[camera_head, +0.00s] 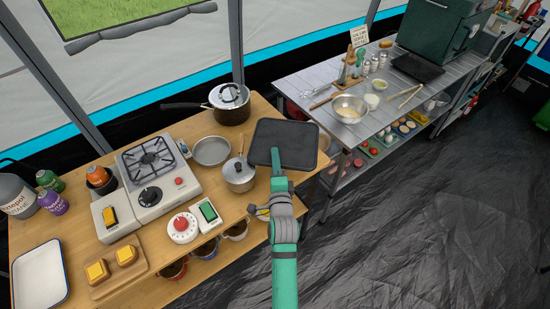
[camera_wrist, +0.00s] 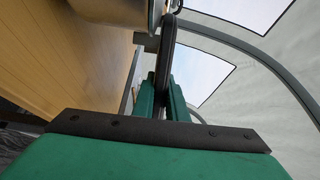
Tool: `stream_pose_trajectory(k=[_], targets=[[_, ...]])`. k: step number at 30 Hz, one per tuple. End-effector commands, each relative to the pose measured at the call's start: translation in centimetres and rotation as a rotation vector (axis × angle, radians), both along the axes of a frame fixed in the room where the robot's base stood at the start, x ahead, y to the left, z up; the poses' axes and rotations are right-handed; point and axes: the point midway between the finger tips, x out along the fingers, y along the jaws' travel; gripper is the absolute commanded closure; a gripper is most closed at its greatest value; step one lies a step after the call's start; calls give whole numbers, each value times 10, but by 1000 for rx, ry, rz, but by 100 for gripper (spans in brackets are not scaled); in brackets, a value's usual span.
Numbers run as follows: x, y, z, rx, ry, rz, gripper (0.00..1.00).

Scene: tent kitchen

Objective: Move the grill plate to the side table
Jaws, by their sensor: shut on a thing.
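The grill plate (camera_head: 290,143) is a dark square pan with a short handle pointing towards me. In the head view it appears over the right end of the wooden table, partly across that table's edge. My gripper (camera_head: 279,181) is shut on its handle. In the wrist view the dark handle (camera_wrist: 168,45) stands between the green fingers of my gripper (camera_wrist: 165,100). A grey slatted metal table (camera_head: 325,82) stands to the right, beyond a narrow gap; no label shows which table is the side table.
The metal table carries a steel bowl (camera_head: 350,108), tongs (camera_head: 410,96) and a black tray (camera_head: 417,67).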

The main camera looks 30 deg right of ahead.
Motion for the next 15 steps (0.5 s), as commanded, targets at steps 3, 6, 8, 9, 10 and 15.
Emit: stream_pose_trajectory(k=[3, 6, 8, 9, 10, 15], targets=[[0, 0, 3, -4, -6, 0, 100], [0, 0, 3, -4, -6, 0, 100], [0, 0, 2, -4, -6, 0, 100], [0, 0, 1, -4, -6, 0, 100], [0, 0, 0, -4, -6, 0, 100], [0, 0, -3, -4, -6, 0, 100]])
